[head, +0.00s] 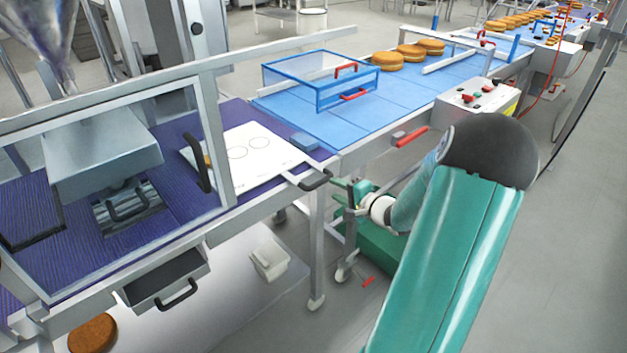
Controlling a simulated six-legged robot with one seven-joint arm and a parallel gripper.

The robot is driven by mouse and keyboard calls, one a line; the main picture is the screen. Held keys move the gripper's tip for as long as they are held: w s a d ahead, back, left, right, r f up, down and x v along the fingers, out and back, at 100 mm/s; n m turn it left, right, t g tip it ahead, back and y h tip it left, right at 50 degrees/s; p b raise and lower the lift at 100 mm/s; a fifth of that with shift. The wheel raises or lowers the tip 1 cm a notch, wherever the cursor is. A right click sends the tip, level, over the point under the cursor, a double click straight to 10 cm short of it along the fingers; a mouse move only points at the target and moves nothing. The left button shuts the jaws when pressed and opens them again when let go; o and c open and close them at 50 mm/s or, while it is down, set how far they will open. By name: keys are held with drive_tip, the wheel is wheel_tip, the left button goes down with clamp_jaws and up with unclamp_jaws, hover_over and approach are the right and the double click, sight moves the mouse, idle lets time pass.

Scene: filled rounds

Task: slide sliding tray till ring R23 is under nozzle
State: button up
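The sliding tray (275,146) is a white plate on the purple bed, with round outlines marked on it. No ring label is legible, so I cannot tell which one is R23. A black handle (317,181) sticks out at its front right corner. A steel funnel (42,42) stands at upper left above a grey box-shaped housing (103,155); the nozzle tip is not clearly visible. My gripper (352,192) is just right of the black handle, apparently not around it. It is small and partly hidden by my wrist, so its opening is unclear.
A clear guard frame (222,140) with a black handle (197,162) stands before the tray's left end. A blue-framed clear cover (318,82) sits over the blue conveyor (400,95), which carries brown rounds (410,53). A control box (475,100) stands right.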

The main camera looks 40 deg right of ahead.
sight(322, 183)
drive_tip(key=x, duration=0.9)
drive_tip(key=shift+w+a, duration=0.15)
drive_tip(key=shift+w, duration=0.15)
clamp_jaws()
